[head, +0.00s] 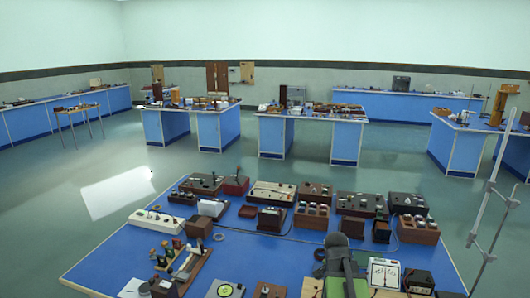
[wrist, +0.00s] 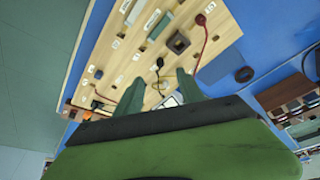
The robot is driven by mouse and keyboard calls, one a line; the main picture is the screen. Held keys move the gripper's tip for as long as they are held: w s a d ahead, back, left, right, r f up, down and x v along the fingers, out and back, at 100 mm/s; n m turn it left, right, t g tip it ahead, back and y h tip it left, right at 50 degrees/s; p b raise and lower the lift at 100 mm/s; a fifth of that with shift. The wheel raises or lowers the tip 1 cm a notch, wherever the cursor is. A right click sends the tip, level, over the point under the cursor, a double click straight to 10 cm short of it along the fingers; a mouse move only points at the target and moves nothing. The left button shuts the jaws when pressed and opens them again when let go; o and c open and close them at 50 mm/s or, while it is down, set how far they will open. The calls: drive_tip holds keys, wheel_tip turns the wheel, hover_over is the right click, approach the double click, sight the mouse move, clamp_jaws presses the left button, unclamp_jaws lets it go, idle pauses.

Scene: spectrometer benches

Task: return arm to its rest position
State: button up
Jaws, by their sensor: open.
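My gripper (wrist: 160,88) shows in the wrist view as two dark green fingers spread apart, with nothing held between them. Behind them lies the wide green and black body of my gripper, which fills the lower part of that view. Past the fingertips is a pale wooden board (wrist: 125,52) with labels, small blocks and a red lead. I cannot tell how far the fingers are above it. In the head view my green and dark grey arm (head: 340,268) stands at the bottom centre, over the near edge of the blue bench. Its fingers are not clear there.
The near blue bench (head: 110,258) carries several instruments and boxes. A white-faced meter (head: 384,273) stands just right of my arm. A metal stand (head: 487,205) rises at the right. Other blue benches (head: 313,137) stand farther back, with open floor (head: 380,172) between.

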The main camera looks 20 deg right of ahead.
drive_tip(key=w+a+f+n+y+b, duration=0.1)
drive_tip(key=w+a+n, duration=0.15)
drive_tip(key=a, duration=0.85)
drive_tip(key=w+a+f+n+y, duration=0.15)
drive_tip(key=a+n, duration=0.25)
drive_tip(key=a, duration=0.7)
drive_tip(key=s+a+n+g+y, duration=0.1)
drive_tip(key=s+a+n, duration=0.3)
drive_tip(key=a+n, duration=0.3)
drive_tip(key=shift+a+f+n, duration=0.25)
drive_tip(key=shift+a+n, duration=0.1)
drive_tip(key=shift+a, duration=0.8)
